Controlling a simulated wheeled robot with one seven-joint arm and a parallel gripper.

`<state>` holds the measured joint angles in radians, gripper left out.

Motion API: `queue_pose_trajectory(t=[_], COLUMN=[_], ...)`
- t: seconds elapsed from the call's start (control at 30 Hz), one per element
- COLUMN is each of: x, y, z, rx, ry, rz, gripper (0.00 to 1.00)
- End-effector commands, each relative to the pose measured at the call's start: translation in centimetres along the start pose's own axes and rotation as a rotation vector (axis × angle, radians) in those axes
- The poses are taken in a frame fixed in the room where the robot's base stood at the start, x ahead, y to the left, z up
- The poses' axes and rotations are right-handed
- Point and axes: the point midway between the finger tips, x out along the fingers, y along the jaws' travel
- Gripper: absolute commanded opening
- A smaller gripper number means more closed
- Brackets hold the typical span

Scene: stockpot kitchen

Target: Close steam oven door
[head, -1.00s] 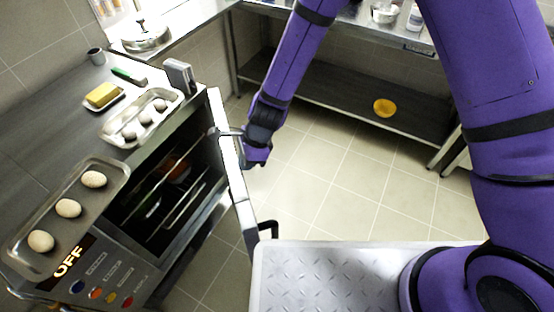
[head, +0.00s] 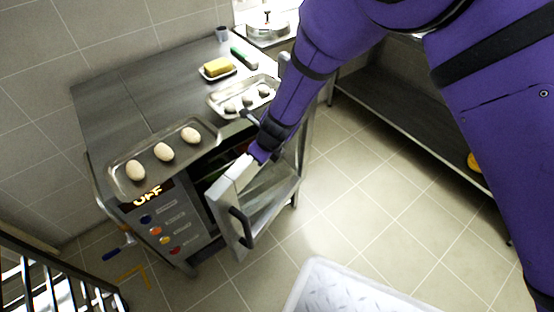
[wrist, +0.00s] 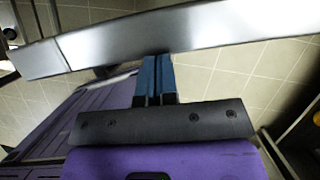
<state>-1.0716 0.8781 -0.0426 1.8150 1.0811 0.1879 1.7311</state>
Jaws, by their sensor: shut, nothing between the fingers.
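The steam oven (head: 165,215) stands at left in the head view, its control panel reading OFF. Its door (head: 268,208) is partly open, with a dark gap to the oven front. The door's black handle (head: 240,228) faces the floor side. My gripper (head: 258,153) is at the door's upper edge, its fingertips mostly hidden by the wrist. In the wrist view, my gripper's blue fingers (wrist: 154,75) are together and empty, meeting the silver door edge (wrist: 200,30); I cannot tell whether they press on it.
Trays of eggs (head: 150,150) and mushroom-like pieces (head: 240,97), plus a butter dish (head: 217,69), sit on the oven top. A metal rack (head: 50,275) is at lower left. A shelf unit (head: 400,110) stands at right.

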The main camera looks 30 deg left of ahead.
Motion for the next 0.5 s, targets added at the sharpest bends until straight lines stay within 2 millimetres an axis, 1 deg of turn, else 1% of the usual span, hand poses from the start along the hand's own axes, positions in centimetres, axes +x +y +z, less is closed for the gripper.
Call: queue_pose_trajectory(t=[0.03, 0.2, 0.3, 0.5], x=[0.4, 1.3, 1.7, 2.3], y=[0.4, 0.5, 0.6, 0.6], z=[0.8, 2.9, 4.0, 5.5], rx=[0.011, 0.05, 0.051, 0.052], ry=[0.001, 0.001, 0.0, 0.002], rz=[-0.007, -0.023, -0.022, -0.021], gripper=[0.0, 0.0, 0.0, 0.0])
